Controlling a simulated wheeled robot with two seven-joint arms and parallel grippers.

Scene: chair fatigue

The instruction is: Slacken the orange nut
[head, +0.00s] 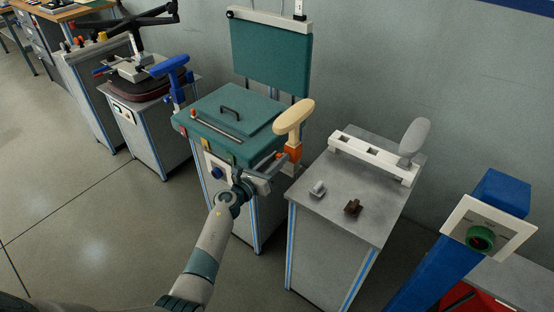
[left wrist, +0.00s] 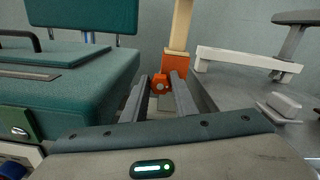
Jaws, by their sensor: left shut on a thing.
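The orange nut (left wrist: 160,83) shows in the left wrist view between the tips of my left gripper (left wrist: 161,84), which is shut on it. Just behind the nut is an orange block (left wrist: 176,68) at the foot of a cream upright. In the head view this orange block (head: 293,152) sits under the cream armrest (head: 295,117), at the right side of the teal chair seat (head: 232,122). My left gripper (head: 278,165) reaches up to it from below; the nut itself is too small to make out there. My right gripper is not in view.
To the right, a grey table (head: 335,215) bears a white slotted rail (head: 370,155), a grey armrest, and small light and brown parts. A blue armrest (head: 172,70) stands left of the seat.

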